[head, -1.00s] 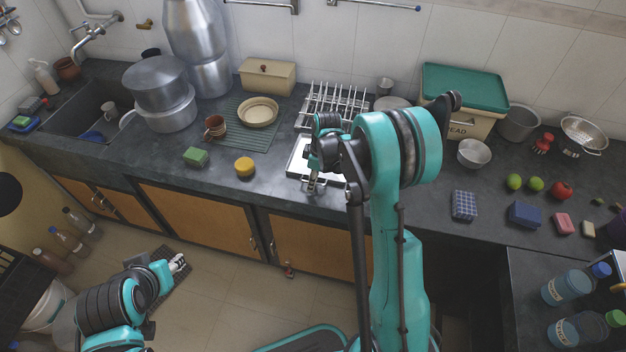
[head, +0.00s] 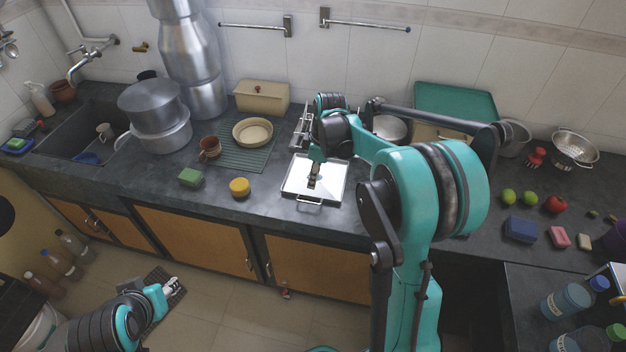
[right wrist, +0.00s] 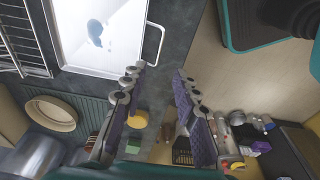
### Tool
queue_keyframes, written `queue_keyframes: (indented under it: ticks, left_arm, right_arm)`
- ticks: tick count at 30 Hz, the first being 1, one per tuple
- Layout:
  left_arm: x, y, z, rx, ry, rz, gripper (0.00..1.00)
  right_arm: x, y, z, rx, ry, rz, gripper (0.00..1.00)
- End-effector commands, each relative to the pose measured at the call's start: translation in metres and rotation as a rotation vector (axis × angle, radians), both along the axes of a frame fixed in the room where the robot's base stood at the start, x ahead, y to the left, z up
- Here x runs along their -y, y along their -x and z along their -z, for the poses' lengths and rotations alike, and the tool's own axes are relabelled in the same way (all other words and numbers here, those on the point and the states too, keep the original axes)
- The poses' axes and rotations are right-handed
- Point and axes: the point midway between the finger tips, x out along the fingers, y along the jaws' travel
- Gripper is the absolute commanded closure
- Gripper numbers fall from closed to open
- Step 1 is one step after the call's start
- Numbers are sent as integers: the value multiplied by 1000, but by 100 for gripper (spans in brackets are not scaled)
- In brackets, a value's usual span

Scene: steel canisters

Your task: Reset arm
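My right arm reaches over the counter from the right in the head view. My right gripper (head: 313,184) points down over the white metal-rimmed tray (head: 330,190). In the right wrist view, the two fingers of the right gripper (right wrist: 159,73) stand apart with nothing between them, and the tray (right wrist: 80,62) lies beyond the left finger. Whether the gripper touches the tray is unclear. My left gripper (head: 173,286) is low at the left, in front of the cabinets and above the floor. It is too small to tell whether its fingers are open.
A yellow round sponge (head: 239,187) and a green sponge (head: 190,177) lie left of the tray. Steel pots (head: 160,135) stand by the sink. A bowl (head: 253,132) rests on a green mat. Fruit and a colander (head: 574,149) are at the right. The front counter near the tray is mostly clear.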

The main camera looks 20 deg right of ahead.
Motion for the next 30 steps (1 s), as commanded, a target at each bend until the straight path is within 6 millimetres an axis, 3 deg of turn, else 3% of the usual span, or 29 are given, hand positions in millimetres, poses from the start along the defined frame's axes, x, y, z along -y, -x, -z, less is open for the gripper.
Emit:
queue_keyframes:
  ticks: [12, 17, 24, 30]
  left_arm:
    - [0, 0, 0, 0, 0, 0, 60]
    - [0, 0, 0, 0, 0, 0, 60]
    - [0, 0, 0, 0, 0, 0, 60]
    - [0, 0, 0, 0, 0, 0, 60]
  right_arm:
    - [0, 0, 0, 1, 0, 1, 70]
    - [-7, 13, -14, 22, 8, 54, 70]
    - [-36, 73, -59, 139, 11, 322, 70]
    - [-56, 131, -77, 259, -38, 568, 70]
